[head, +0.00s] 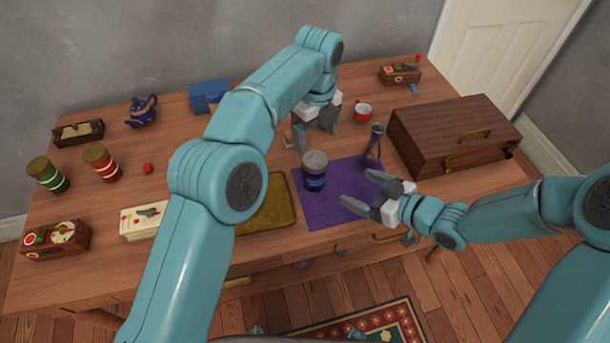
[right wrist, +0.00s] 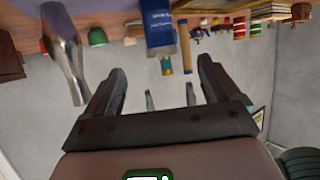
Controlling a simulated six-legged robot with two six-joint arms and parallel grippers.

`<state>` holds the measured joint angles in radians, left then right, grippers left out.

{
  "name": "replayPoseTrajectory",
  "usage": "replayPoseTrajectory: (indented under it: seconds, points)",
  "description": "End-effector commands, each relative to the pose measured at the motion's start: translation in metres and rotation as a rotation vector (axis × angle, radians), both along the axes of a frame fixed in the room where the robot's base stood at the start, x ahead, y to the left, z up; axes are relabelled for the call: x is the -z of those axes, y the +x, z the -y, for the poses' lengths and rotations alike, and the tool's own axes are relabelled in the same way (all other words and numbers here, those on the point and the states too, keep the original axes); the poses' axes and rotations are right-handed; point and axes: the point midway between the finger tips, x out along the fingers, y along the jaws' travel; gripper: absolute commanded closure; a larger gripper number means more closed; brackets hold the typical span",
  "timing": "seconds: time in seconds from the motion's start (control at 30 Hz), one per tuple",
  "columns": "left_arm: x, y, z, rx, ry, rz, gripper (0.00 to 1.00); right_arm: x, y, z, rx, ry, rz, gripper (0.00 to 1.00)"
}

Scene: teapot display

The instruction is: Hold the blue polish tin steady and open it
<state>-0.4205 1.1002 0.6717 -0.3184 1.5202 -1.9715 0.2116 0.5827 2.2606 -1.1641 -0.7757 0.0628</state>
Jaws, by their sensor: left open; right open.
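The blue polish tin (head: 315,180), with a grey lid (head: 315,160), stands upright on the left part of a purple cloth (head: 330,207). In the right wrist view the picture is upside down and the tin (right wrist: 160,35) shows at the top, ahead of the fingers. My left gripper (head: 315,142) is open and empty, pointing down just behind the tin and above its lid. My right gripper (head: 355,187) is open and empty, low over the cloth to the right of the tin, its fingers pointing left towards it. Neither gripper visibly touches the tin.
A metal vase (head: 374,145) stands at the cloth's back right, also in the right wrist view (right wrist: 65,50). A wooden case (head: 455,140) stands right. A yellowish tray (head: 278,205) lies left of the cloth, partly behind my left arm.

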Motion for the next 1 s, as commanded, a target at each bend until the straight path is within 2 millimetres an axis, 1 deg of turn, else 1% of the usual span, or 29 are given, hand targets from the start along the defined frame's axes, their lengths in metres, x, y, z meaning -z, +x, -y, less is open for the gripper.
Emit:
replayPoseTrajectory:
  seconds: [0.03,0.13,0.27,0.47,0.8,1.0]
  points:
    - [0.003,-0.001,0.001,0.003,0.0,0.0,0.14,0.003,-0.001,0.001,0.001,0.001,0.001,0.11]
    - [0.002,-0.003,0.004,0.004,0.001,0.001,0.14,0.004,0.0,0.0,0.0,0.0,0.001,0.11]
    - [0.001,-0.005,0.006,0.004,0.0,0.001,0.14,0.011,0.008,-0.01,-0.002,0.001,0.0,0.11]
    - [0.001,-0.007,0.007,0.004,0.001,-0.001,0.14,0.028,0.032,-0.039,-0.003,0.001,-0.001,0.11]
    - [0.002,-0.006,0.004,0.003,0.0,0.0,0.14,0.054,0.075,-0.091,-0.001,0.001,0.0,0.11]
    - [0.002,-0.005,0.002,0.002,0.0,0.0,0.14,0.063,0.09,-0.109,-0.001,0.0,0.001,0.11]
